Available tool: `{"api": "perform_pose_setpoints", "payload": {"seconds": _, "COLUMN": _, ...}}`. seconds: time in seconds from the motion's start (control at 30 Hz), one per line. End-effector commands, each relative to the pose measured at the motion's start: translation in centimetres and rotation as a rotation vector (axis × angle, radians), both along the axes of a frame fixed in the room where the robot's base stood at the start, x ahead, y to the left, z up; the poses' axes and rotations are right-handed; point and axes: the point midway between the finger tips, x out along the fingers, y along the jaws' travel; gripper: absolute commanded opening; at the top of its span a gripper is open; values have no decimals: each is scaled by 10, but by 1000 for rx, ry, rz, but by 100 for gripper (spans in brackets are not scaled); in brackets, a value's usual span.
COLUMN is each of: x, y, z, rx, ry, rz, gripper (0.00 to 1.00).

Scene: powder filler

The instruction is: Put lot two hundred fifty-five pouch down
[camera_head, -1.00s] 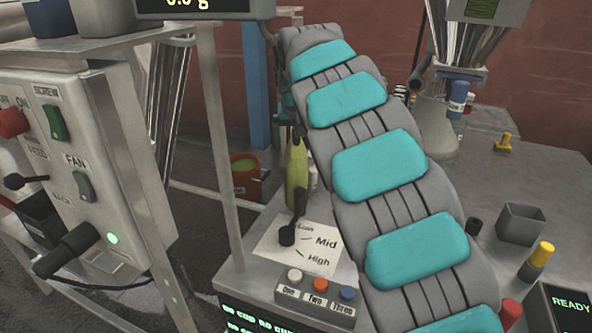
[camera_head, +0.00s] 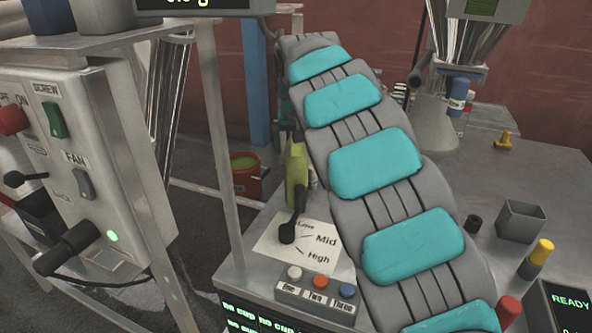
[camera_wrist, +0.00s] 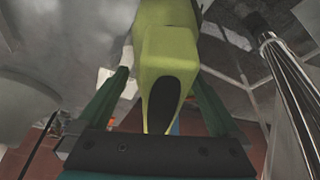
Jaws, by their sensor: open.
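A yellow-green upright item (camera_head: 296,172), which I take to be the pouch, stands at the table's back left edge in the head view. No lot number can be read on it. In the wrist view the yellow-green item (camera_wrist: 168,52) sits between the two dark green fingers of my gripper (camera_wrist: 163,82), with a dark oval area facing the camera. My gripper is open around it, with gaps visible beside it. In the head view my arm hides most of my gripper.
A dark lever on a Low/Mid/High card (camera_head: 300,248) and a three-button box (camera_head: 315,289) lie in front of the item. A control panel (camera_head: 85,175) stands left. A grey open bin (camera_head: 521,222) and a yellow-topped cylinder (camera_head: 540,256) are right. An orange bucket (camera_head: 245,178) stands behind.

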Motion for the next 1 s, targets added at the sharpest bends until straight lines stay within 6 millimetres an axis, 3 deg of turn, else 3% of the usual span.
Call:
{"api": "perform_pose_setpoints", "payload": {"seconds": 0.17, "x": 0, "y": 0, "z": 0, "rx": 0, "ry": -1, "rz": 0, "gripper": 99}}
{"api": "perform_pose_setpoints", "payload": {"seconds": 1.0, "x": 0, "y": 0, "z": 0, "rx": 0, "ry": 0, "rz": 0, "gripper": 4}}
